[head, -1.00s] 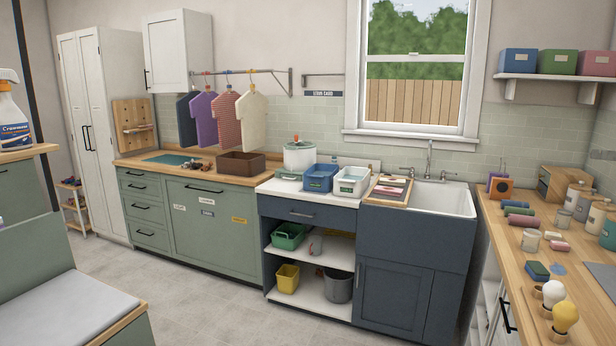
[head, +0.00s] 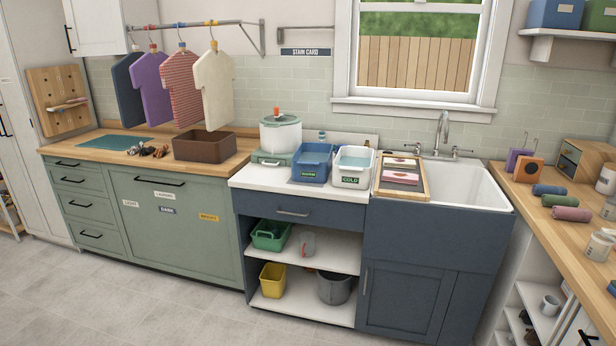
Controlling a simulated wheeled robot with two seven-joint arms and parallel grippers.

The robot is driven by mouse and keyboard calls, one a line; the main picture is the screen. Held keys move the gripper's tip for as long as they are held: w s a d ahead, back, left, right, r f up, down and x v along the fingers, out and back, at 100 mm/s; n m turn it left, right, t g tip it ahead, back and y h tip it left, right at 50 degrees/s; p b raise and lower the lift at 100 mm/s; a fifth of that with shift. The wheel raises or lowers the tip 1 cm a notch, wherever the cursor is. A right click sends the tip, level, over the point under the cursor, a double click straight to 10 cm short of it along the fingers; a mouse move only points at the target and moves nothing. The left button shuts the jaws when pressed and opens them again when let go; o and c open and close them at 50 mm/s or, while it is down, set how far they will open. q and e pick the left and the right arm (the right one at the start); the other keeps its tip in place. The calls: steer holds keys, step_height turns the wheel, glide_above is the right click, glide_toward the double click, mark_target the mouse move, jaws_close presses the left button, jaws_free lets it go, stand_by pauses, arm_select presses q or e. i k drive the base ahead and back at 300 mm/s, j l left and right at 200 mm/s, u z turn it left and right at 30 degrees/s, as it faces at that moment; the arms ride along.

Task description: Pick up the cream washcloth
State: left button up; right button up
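A wooden tray (head: 428,182) lies across the left part of the sink, holding several small flat items in pink, dark and pale tones. They are too small to tell whether one is the cream washcloth, and I cannot make out that washcloth for certain anywhere else. A cream shirt (head: 213,88) hangs from the wall rail. Neither of my grippers is in view.
A blue tub (head: 312,163) and a white tub labelled COLD (head: 352,167) stand on the white counter left of the white sink (head: 475,187). A brown box (head: 204,146) sits on the wooden counter. The grey floor (head: 150,300) in front is clear.

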mark_target(388, 163)
steer(key=i+l+u, duration=0.2)
steer(key=i+l, duration=0.25)
steer(key=i, duration=0.25)
steer(key=i+l+u, duration=0.2)
steer(key=i+l, duration=0.35)
steer(key=i+l+u, duration=0.25)
steer(key=i+l, duration=0.4)
steer(key=i+l+u, duration=0.2)
steer(key=i+l, duration=0.35)
steer(key=l, duration=0.25)
